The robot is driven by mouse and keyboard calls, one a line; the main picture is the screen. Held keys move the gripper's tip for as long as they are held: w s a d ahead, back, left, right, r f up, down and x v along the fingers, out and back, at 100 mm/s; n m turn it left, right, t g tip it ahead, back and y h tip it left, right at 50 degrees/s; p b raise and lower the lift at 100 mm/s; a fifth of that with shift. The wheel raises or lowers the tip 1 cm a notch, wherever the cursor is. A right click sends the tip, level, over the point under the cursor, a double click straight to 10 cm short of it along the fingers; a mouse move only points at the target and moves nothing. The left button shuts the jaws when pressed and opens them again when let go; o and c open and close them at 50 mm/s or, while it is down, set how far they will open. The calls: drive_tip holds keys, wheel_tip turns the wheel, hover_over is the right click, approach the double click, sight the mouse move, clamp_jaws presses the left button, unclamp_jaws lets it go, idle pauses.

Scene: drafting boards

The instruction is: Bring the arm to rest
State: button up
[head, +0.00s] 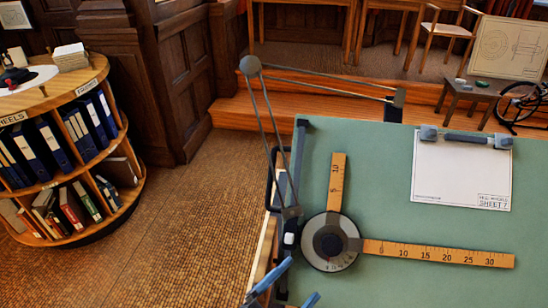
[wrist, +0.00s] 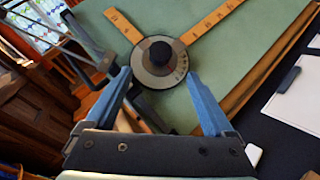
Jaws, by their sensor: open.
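My gripper (wrist: 160,80) is open and empty; its two blue fingers are spread. In the wrist view the drafting machine's round head (wrist: 158,62), with a black knob, lies beyond and between the fingertips. In the head view the blue finger parts (head: 288,286) show at the bottom edge, to the lower left of the round head (head: 331,242). I see no contact between them. Two wooden scales (head: 435,253) join the head at right angles on the green drafting board (head: 390,190). Most of my arm is out of view.
A jointed linkage (head: 268,120) rises along the board's left edge. A white sheet (head: 460,172) is clipped at the board's upper right. A round bookcase (head: 65,150) with binders stands at left, with bare floor between. Behind are a wooden step (head: 260,108), chairs and a low stool (head: 470,93).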

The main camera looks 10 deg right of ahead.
drive_tip(key=w+a+r+m+t+y, duration=0.1)
drive_tip(key=w+r+m+t+y, duration=0.3)
drive_tip(key=r, duration=0.6)
drive_tip(key=w+a+r+m+t, duration=0.1)
drive_tip(key=w+r+m, duration=0.1)
drive_tip(key=r+m, duration=0.5)
drive_tip(key=w+a+r+m+t+y, duration=0.1)
drive_tip(key=w+a+r+m+t, duration=0.2)
drive_tip(key=r, duration=0.9)
drive_tip(key=s+a+r+m+t+y, duration=0.1)
drive_tip(key=s+r+m+t+y, duration=0.2)
drive_tip(key=r, duration=1)
drive_tip(key=s+a+r+m+t+y+p, duration=0.1)
drive_tip(key=s+r+m+t+y, duration=0.2)
drive_tip(key=s+r, duration=0.6)
wheel_tip(320, 180, up, 4)
drive_tip(key=shift+s+r+t+y, duration=0.1)
drive_tip(key=shift+s+t+y, duration=0.3)
drive_tip(key=shift+t, duration=0.6)
drive_tip(key=shift+w+a, duration=0.1)
